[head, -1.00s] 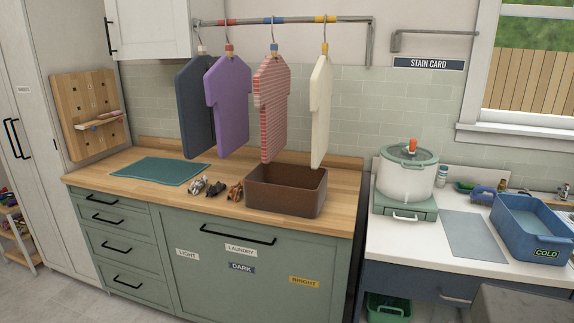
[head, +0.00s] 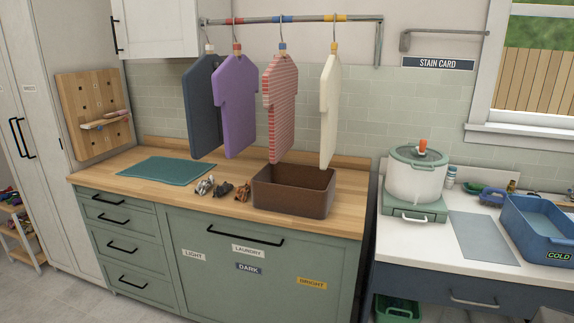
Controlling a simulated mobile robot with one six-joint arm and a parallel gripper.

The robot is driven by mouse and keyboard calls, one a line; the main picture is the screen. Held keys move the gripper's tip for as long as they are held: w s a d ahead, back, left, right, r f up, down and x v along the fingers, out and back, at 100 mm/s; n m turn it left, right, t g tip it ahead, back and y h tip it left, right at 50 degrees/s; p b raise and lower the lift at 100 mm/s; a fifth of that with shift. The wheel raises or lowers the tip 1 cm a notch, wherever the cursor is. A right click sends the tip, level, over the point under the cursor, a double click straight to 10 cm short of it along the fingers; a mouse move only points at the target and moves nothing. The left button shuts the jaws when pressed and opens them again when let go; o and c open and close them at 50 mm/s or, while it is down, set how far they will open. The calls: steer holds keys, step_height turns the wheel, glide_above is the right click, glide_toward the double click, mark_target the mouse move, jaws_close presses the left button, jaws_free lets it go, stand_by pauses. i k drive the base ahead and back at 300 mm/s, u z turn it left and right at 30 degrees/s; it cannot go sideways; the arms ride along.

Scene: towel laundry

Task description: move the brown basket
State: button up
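The brown basket (head: 292,201) is an open rectangular bin standing upright on the wooden countertop (head: 150,192), near its right end and close to the front edge. Its inside looks empty, though its floor is only partly seen. My gripper is not in view, and nothing is touching the basket. The lower ends of a striped shirt (head: 279,110) and a cream shirt (head: 330,110) hang just behind and above it.
Several small clips (head: 223,189) lie left of the basket. A teal mat (head: 166,170) lies further left. A navy shirt (head: 202,105) and purple shirt (head: 235,105) hang from the rail (head: 300,18). A white pot (head: 416,180) and blue tub (head: 535,240) stand right.

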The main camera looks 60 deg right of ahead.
mark_target(289, 188)
steer(key=z, duration=0.05)
steer(key=i, duration=1.05)
steer(key=z, duration=0.65)
